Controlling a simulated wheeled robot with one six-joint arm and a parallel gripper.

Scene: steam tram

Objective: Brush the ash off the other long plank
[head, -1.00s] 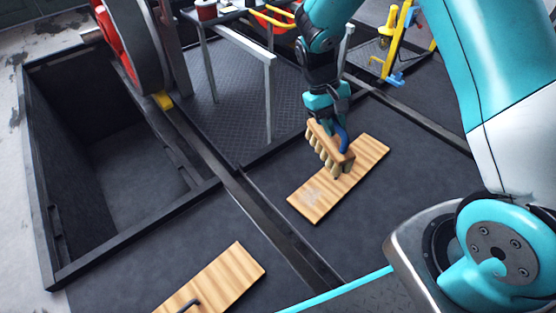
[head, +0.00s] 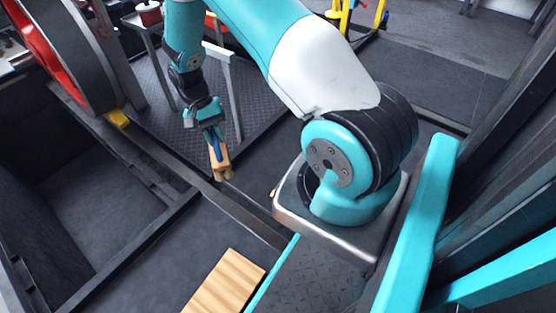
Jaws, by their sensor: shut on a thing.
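My gripper (head: 214,142) is left of the picture's middle and shut on a wooden brush (head: 222,163), which hangs with its bristle end low. It appears over the dark floor near the rail. A light striped wooden plank (head: 228,283) lies on the floor at the bottom, apart from the brush and cut off by the frame edge. No ash can be made out on its visible part.
An open pit (head: 100,200) with a dark rim lies at the left. A red-and-grey wheel (head: 60,50) with a yellow chock (head: 117,118) stands at the upper left on the rail. A metal table (head: 228,60) stands behind my gripper. Floor between brush and plank holds the rail (head: 240,210).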

